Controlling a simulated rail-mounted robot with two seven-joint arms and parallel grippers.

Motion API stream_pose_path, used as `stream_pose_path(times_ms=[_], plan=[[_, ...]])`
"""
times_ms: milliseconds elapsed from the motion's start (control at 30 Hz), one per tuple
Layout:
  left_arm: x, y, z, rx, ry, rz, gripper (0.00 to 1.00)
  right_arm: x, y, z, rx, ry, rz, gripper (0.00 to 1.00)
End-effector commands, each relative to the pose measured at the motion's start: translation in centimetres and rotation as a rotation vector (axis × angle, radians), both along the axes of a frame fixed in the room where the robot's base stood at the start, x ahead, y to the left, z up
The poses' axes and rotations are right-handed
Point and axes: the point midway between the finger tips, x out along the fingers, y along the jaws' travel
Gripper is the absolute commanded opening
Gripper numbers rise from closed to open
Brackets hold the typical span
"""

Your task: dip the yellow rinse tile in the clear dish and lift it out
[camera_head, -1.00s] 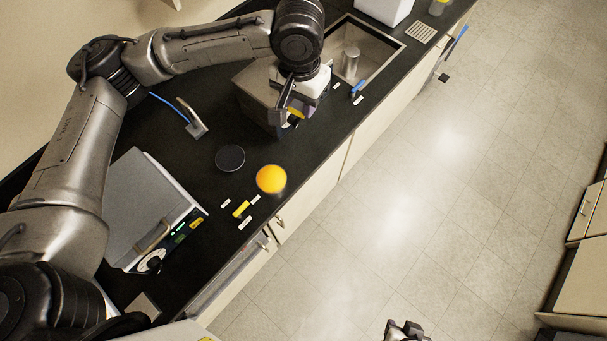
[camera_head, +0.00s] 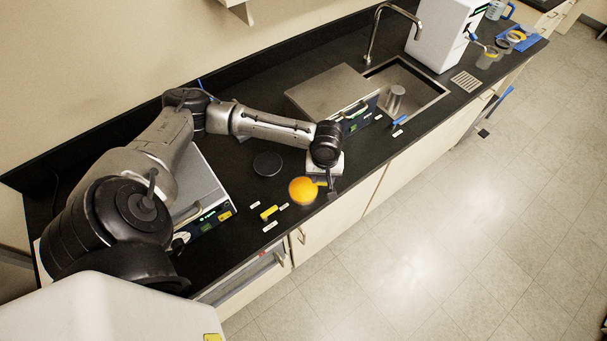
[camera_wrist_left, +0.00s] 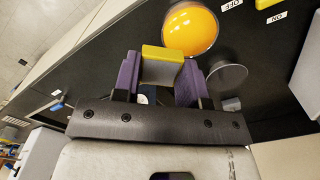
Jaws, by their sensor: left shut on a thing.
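The rinse tile (camera_wrist_left: 163,54), pale with a yellow top edge, is held between the purple fingers of my left gripper (camera_wrist_left: 160,80). In the head view my left gripper (camera_head: 330,186) is just right of a round orange-yellow dish (camera_head: 303,191), near the counter's front edge. The clear dish (camera_head: 267,164) looks like a dark round disc on the black counter, behind and left of the orange one. In the wrist view the clear dish (camera_wrist_left: 228,76) is right of the tile, apart from it, and the orange dish (camera_wrist_left: 190,27) is beyond the tile. My right gripper is out of view.
A yellow switch (camera_head: 268,212) with small labels lies left of the orange dish. A grey lidded device (camera_head: 203,196) stands at the left. A steel-topped box (camera_head: 327,88), a sink (camera_head: 420,84) and a white machine (camera_head: 440,35) stand toward the right.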

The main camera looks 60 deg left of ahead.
Motion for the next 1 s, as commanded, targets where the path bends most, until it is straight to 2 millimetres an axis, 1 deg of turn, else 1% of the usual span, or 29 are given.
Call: stream_pose_path(times_ms=[33,100,200,333,467,667,1000], plan=[[-1.0,1.2,-1.0,0.003,0.007,0.039,0.00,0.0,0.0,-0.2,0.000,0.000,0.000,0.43],[-1.8,2.3,-1.9,0.002,0.005,0.085,0.00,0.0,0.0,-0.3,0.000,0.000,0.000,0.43],[-2.7,3.6,-2.7,0.001,0.004,0.133,0.00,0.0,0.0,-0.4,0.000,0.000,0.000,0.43],[-3.4,4.6,-3.3,-0.001,0.001,0.169,0.00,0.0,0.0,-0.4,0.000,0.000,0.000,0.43],[-3.7,5.0,-3.6,-0.001,0.000,0.185,0.00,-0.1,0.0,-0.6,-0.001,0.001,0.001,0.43],[-3.7,5.1,-4.0,-0.002,-0.001,0.186,0.00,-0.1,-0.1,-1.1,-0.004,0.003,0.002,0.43],[-3.7,5.1,-5.4,-0.001,0.000,0.185,0.00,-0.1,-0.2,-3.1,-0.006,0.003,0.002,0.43]])
